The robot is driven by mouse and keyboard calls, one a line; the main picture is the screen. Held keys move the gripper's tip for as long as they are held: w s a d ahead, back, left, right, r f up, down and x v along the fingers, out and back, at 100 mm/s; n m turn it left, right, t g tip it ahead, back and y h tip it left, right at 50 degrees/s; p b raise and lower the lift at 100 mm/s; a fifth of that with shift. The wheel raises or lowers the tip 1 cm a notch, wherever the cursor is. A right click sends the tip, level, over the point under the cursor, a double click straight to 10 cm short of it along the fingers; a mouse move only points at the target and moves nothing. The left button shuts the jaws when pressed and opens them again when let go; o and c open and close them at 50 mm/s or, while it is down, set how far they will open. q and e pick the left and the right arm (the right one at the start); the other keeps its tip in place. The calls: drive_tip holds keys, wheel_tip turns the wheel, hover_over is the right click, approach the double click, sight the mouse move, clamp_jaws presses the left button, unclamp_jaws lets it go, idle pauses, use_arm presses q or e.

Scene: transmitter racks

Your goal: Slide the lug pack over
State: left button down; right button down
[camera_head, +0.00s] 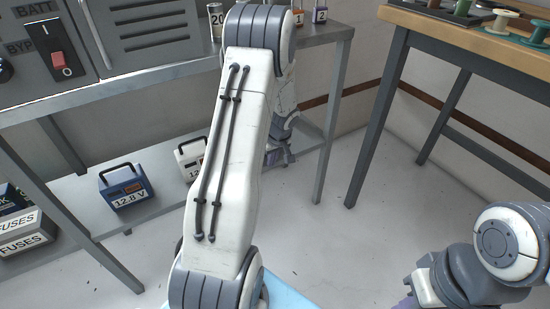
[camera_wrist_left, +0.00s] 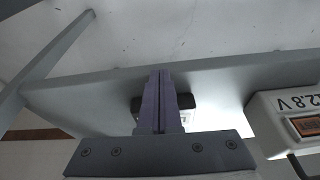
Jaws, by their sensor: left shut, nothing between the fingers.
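My left gripper (camera_head: 284,155) reaches down to the right part of the lower shelf, mostly behind my left arm. In the left wrist view its purple fingers (camera_wrist_left: 159,102) are shut together with nothing between them. A small dark thing, perhaps the lug pack (camera_wrist_left: 187,101), shows behind both sides of the fingers, on the shelf. The fingers cover its middle, so I cannot tell whether they touch it. In the head view I cannot make it out clearly. My right gripper (camera_head: 406,301) shows only a sliver at the bottom edge; its jaws are cut off.
The lower shelf (camera_head: 165,178) holds a blue 12.8 V battery (camera_head: 126,187) and a white one (camera_head: 189,156), also in the left wrist view (camera_wrist_left: 285,115). Fuse boxes (camera_head: 24,231) stand at far left. A shelf leg (camera_head: 328,130) rises to the right. A wooden-topped table (camera_head: 470,45) stands beyond.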

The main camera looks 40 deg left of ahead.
use_arm(q)
drive_tip(key=shift+w+a+r, duration=0.15)
drive_tip(key=shift+w+a, duration=0.25)
drive_tip(key=shift+a, duration=0.4)
drive_tip(key=shift+w+a+r, duration=0.15)
drive_tip(key=shift+w+a, duration=0.2)
drive_tip(key=shift+a, duration=0.4)
drive_tip(key=a, duration=0.1)
drive_tip(key=a+p, duration=0.1)
drive_tip(key=shift+w+a+r, duration=0.1)
drive_tip(key=shift+w+a, duration=0.2)
drive_tip(key=shift+w, duration=0.05)
drive_tip(key=shift+w+a+p, duration=0.25)
drive_tip(key=shift+w+p, duration=0.05)
drive_tip(key=shift+w, duration=0.2)
drive_tip(key=shift+s+a, duration=0.1)
drive_tip(key=shift+s, duration=0.05)
